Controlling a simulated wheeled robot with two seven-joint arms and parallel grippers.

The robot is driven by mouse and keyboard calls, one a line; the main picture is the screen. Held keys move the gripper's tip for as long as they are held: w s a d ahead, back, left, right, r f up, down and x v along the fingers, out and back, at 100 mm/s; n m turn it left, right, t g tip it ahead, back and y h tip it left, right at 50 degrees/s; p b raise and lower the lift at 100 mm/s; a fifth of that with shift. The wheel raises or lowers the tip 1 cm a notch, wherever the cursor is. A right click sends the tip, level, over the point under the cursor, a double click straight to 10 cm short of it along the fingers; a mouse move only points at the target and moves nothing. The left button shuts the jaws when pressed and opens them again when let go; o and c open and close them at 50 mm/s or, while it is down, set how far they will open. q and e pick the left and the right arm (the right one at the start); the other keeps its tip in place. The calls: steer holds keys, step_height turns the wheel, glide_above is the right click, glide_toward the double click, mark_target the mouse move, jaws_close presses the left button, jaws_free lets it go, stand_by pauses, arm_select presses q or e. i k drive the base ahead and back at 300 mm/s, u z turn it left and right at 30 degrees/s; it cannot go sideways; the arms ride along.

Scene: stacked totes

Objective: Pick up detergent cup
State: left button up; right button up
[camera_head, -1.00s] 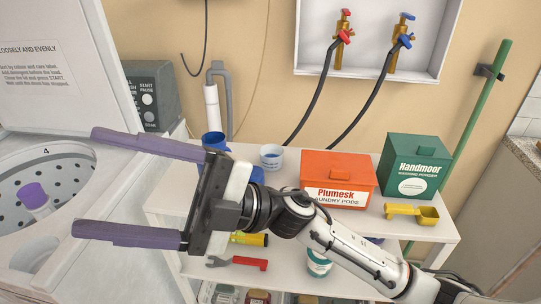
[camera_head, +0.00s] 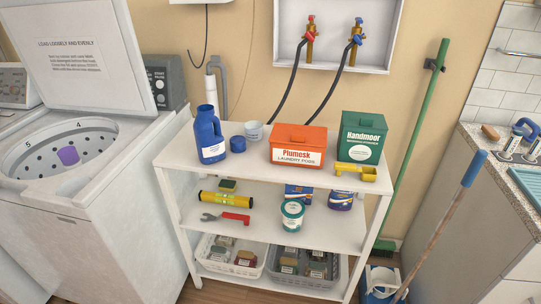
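A small white cup with a bluish marking (camera_head: 253,130) stands on the top of the white shelf unit, near the wall. A blue cap-like cup (camera_head: 238,144) sits in front of it and to its left. A blue detergent bottle with a white label (camera_head: 209,135) stands upright at the left. I cannot tell for sure which small cup is the detergent cup. Neither gripper is in view.
An orange Plumesk box (camera_head: 298,146), a green Handmoor box (camera_head: 361,137) and a yellow scoop (camera_head: 356,171) stand on the same top (camera_head: 185,155). The open washer (camera_head: 75,210) is at the left. A blue-handled mop (camera_head: 440,220) leans at the right.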

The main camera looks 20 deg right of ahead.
mark_target(256, 135)
steer(key=u, duration=1.7)
steer(key=k, duration=0.1)
steer(key=z, duration=2.7)
steer(key=i, duration=0.8)
steer(key=u, duration=0.15)
